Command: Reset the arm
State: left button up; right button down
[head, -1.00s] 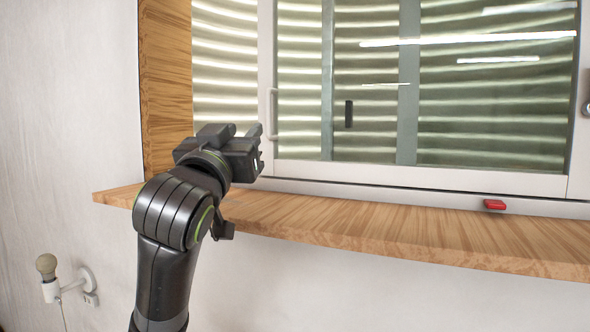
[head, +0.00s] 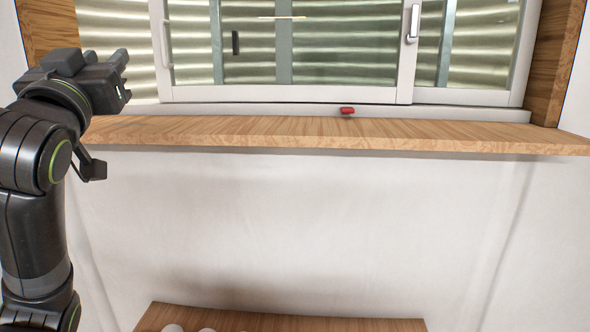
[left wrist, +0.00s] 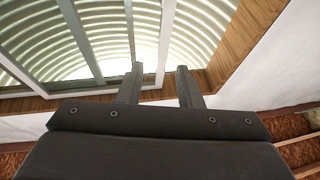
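My left arm comes in from the left in the head view, bent upward. Its left gripper (head: 124,72) is raised in front of the window's left side, above the height of the wooden sill. In the left wrist view the two fingers (left wrist: 159,83) stand apart with nothing between them. They point up toward the window and its blind. My right arm and gripper are not in the head view.
A wooden sill (head: 330,134) runs below the sliding window (head: 330,60). A small red object (head: 347,110) lies at the window's base. A lower wooden surface (head: 290,323) with several pale round items is at the bottom. The wall between is bare.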

pick_arm(q)
jog(key=a+f+m+g, duration=0.2)
jog(key=f+g, duration=0.7)
jog(key=f, duration=3.1)
jog(key=s+a+f+n+g, duration=0.15)
jog(key=s+f+g, duration=0.25)
jog(key=s+f, duration=0.95)
jog(key=s+f+g+h, duration=0.1)
jog(key=s+f+g, duration=0.2)
jog(key=s+f, duration=0.5)
jog(key=s+f+g, duration=0.3)
jog(key=s+f, duration=0.2)
jog(key=s, duration=0.5)
notch_tip(320, 180, down, 25)
jog(key=a+g, duration=0.1)
jog(key=a, duration=0.1)
jog(key=s+d+f+g, duration=0.1)
jog(key=s+f, duration=1.3)
jog(key=f, duration=0.1)
jog(key=shift+s+d+h, duration=0.3)
jog(key=shift+s+h, duration=0.1)
